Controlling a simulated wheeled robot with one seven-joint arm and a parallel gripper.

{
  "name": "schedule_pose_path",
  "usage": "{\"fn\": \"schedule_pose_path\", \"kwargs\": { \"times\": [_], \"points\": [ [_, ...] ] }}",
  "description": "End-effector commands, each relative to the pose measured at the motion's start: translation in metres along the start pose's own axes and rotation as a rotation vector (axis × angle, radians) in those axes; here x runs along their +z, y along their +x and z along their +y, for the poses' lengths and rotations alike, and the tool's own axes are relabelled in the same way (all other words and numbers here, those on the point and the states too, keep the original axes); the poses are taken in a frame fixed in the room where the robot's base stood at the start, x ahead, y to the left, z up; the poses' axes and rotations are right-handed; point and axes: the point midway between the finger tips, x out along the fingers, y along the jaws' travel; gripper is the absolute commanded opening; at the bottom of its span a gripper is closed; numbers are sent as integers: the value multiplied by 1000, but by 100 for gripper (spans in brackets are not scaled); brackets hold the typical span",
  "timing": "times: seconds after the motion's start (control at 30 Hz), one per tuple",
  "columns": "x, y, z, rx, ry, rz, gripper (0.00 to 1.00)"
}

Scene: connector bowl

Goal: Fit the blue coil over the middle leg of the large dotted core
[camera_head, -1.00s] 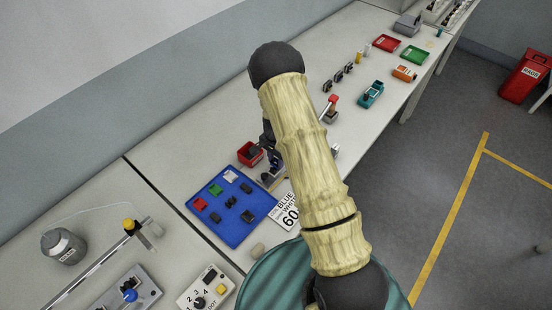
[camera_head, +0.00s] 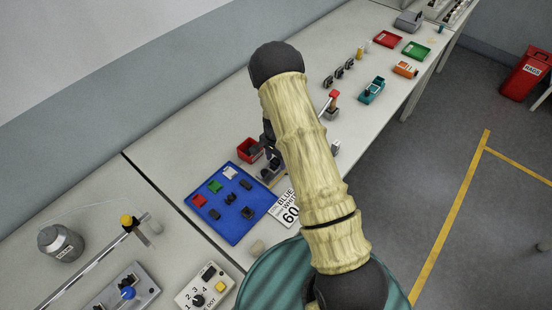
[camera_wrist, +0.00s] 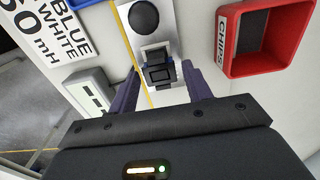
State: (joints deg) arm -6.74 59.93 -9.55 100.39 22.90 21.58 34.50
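In the wrist view, my gripper (camera_wrist: 160,78) is open, with one dark finger on each side of a black core (camera_wrist: 158,56) seated in a grey holder (camera_wrist: 168,96). Gaps show between the fingers and the core. Thin blue edges, apparently the blue coil (camera_wrist: 146,71), show at the core's sides between my fingers. I cannot tell how far down the coil sits on the middle leg. No dots can be made out on the core. In the head view, my arm hides most of the gripper and holder.
A red CHIPS bin (camera_wrist: 227,45) stands close right of the holder. A white label card (camera_wrist: 45,35) and a grey box (camera_wrist: 90,92) are at left. A blue tray (camera_head: 232,229) holds red (camera_head: 199,201), green (camera_head: 214,187) and white (camera_head: 230,173) coils and several dark parts.

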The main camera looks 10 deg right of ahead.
Motion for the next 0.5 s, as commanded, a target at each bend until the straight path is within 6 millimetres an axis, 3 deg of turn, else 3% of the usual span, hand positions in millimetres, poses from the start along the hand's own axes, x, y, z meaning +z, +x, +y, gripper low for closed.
{"fn": "schedule_pose_path", "kwargs": {
  "times": [0.5],
  "points": [
    [-1,-10,-1,-1,0,2,57]
  ]
}}
